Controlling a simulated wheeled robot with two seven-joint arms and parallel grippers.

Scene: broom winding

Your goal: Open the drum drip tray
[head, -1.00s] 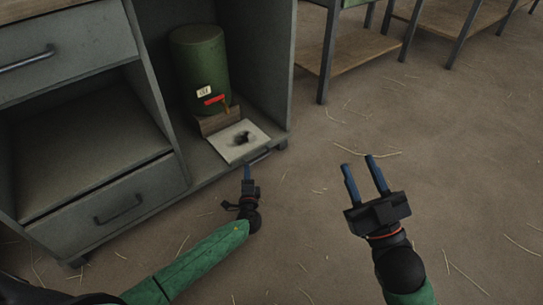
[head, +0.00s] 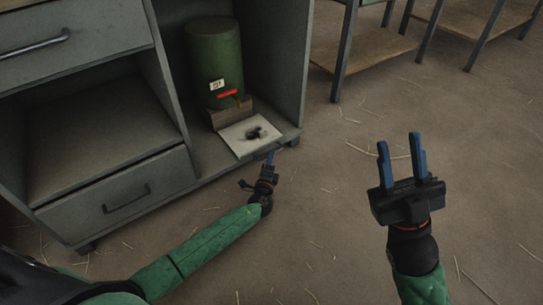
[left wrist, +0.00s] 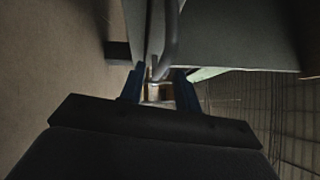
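The green drum (head: 215,60) with a red tap (head: 228,93) stands on a wooden block inside the grey cabinet. The drip tray (head: 236,133), a pale flat plate with a dark stain, lies at the cabinet's front edge below the tap. My left gripper (head: 270,157) is at the tray's front edge and hides its handle in the head view. In the left wrist view, the grey bar handle (left wrist: 171,40) lies between or just beyond the spread fingers of my left gripper (left wrist: 160,88); contact is unclear. My right gripper (head: 402,160) is open and empty above the floor.
The cabinet's closed lower drawer (head: 120,195) with its own handle and an open shelf (head: 100,140) are left of the drum. A metal-legged bench (head: 365,55) stands behind on the right. The straw-strewn floor (head: 330,220) is clear.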

